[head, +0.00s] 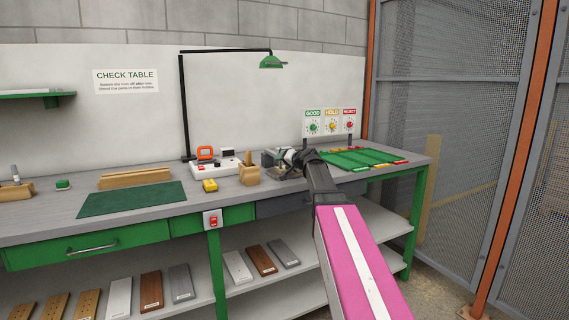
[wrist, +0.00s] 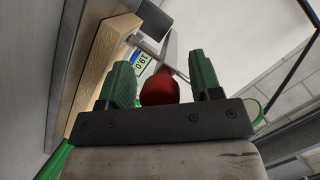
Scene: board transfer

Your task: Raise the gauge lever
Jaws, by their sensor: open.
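The gauge lever shows in the wrist view as a rounded red knob (wrist: 159,88) with a pale bar (wrist: 170,50) beyond it. My gripper (wrist: 161,70) has its two green fingers apart, one on each side of the knob. I cannot tell whether either finger touches it. A small readout marked "19.0" (wrist: 141,62) is partly hidden behind the left finger. In the head view the grey gauge (head: 271,158) stands on the bench, and my gripper (head: 292,157) is at its right side. My arm hides part of the gauge, and the knob cannot be made out there.
A pale wooden piece (wrist: 106,48) lies close to the left finger. A green board (head: 352,158) lies to the right. The green mat (head: 130,199) is bare.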

